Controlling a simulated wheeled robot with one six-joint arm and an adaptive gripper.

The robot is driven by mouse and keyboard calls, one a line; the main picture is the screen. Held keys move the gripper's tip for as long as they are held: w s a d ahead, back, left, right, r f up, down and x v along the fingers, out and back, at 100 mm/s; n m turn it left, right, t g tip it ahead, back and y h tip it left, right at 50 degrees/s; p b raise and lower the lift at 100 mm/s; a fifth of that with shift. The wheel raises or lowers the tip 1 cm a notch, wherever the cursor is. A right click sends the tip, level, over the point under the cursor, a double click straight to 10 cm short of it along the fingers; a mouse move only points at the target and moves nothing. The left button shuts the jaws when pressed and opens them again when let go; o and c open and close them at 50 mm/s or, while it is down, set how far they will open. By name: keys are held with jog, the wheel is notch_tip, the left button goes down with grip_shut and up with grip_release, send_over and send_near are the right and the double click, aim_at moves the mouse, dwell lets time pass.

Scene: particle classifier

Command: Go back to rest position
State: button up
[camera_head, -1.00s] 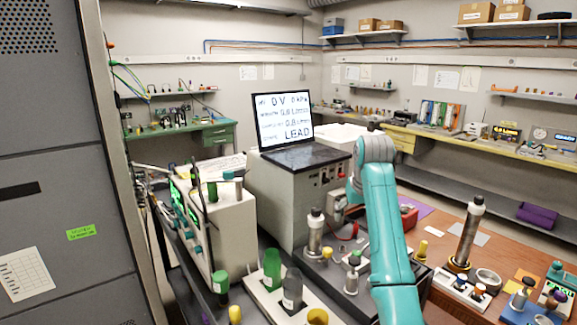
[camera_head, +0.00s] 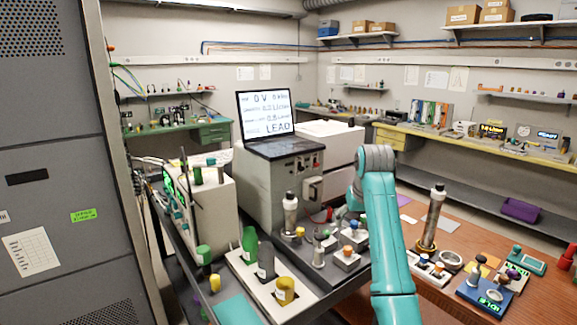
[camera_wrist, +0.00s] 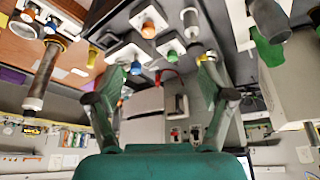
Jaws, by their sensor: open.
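My arm (camera_head: 388,240) rises teal through the right middle of the head view and bends at a grey joint. In the wrist view my gripper (camera_wrist: 160,72) is open, its two fingers spread with nothing held between them. The wrist picture is upside down. Small blocks with coloured knobs, among them an orange knob (camera_wrist: 148,29), show beyond the fingertips. In the head view the gripper is mostly hidden behind the arm. No rest stand or mark shows in either view.
A rack with green, dark and yellow bottles (camera_head: 284,291) is in front. A tall tube (camera_head: 432,217) stands on the wooden table at right. A grey cabinet (camera_head: 60,180) fills the left.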

jog(key=s+f+t, duration=0.1)
jog(key=s+f, duration=0.3)
jog(key=f, duration=1)
jog(key=s+f+t, duration=0.1)
jog(key=s+f, duration=0.4)
jog(key=f, duration=0.9)
jog(key=s+f+t, duration=0.2)
jog(key=s+f, duration=0.5)
jog(key=s, duration=0.3)
jog(key=s+f+t, duration=0.1)
jog(key=s+f, duration=0.5)
jog(key=s, duration=0.3)
jog(key=s+r+t, duration=0.2)
jog(key=s+t, duration=0.1)
jog(key=s, duration=2)
jog(key=s+r+t, duration=0.2)
jog(key=s+r, duration=1.5)
jog(key=shift+s+r+m, duration=0.2)
jog(key=shift+s+m, duration=0.1)
jog(key=shift+d, duration=0.1)
